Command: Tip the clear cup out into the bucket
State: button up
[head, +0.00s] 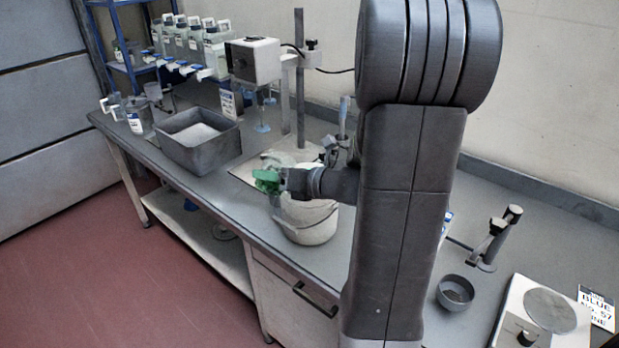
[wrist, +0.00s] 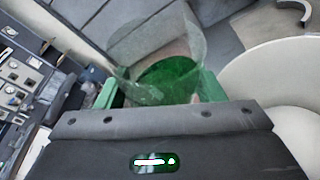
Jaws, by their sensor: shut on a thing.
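The clear cup (wrist: 158,45) is between the green jaws of my gripper (wrist: 160,88) in the wrist view. Green shows inside or through the cup's wall; I cannot tell whether it is contents or the jaws behind. In the head view my gripper (head: 267,181) is at the front left of the pale bucket (head: 308,228), near rim height, and the cup is hard to make out there. The bucket stands on the bench and its pale curved rim shows at the right of the wrist view (wrist: 248,72). My arm hides part of the bucket's surroundings.
A grey tub (head: 205,155) with white contents stands left of the bucket on the bench (head: 330,262). A stirrer stand (head: 299,75) is behind. A small dark bowl (head: 456,291) and a scale (head: 545,312) are at the right. Several clear containers line the back left.

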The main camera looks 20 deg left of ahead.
aim_at(285, 159)
jog(key=shift+w+d+r+m+y, duration=0.2)
jog(key=shift+w+r+m+y, duration=0.15)
jog(key=shift+m, duration=0.15)
jog(key=shift+r+m+y, duration=0.45)
jog(key=shift+r+m, duration=0.1)
jog(key=shift+m, duration=0.35)
jog(key=shift+r+m+y, duration=0.6)
jog(key=shift+r+m, duration=0.05)
jog(key=shift+m, duration=0.55)
jog(key=shift+w+d+f+m+b, duration=0.1)
jog(key=shift+f+m+b, duration=0.2)
jog(key=shift+b, duration=0.25)
jog(key=shift+f+m+y+b, duration=0.15)
jog(key=shift+m+y+b, duration=0.25)
jog(key=shift+m+b, duration=0.1)
jog(key=shift+w+d+r+m+t, duration=0.3)
jog(key=shift+w+d+r+m, duration=0.1)
jog(key=shift+w+m, duration=0.1)
jog(key=shift+w+d+r+m+y, duration=0.15)
jog(key=shift+w+m+y, duration=0.15)
jog(key=shift+m+y, duration=0.1)
jog(key=shift+w+d+r+m+t+p, duration=0.15)
jog(key=shift+r+m+t+p, duration=0.35)
jog(key=shift+m+p, duration=0.65)
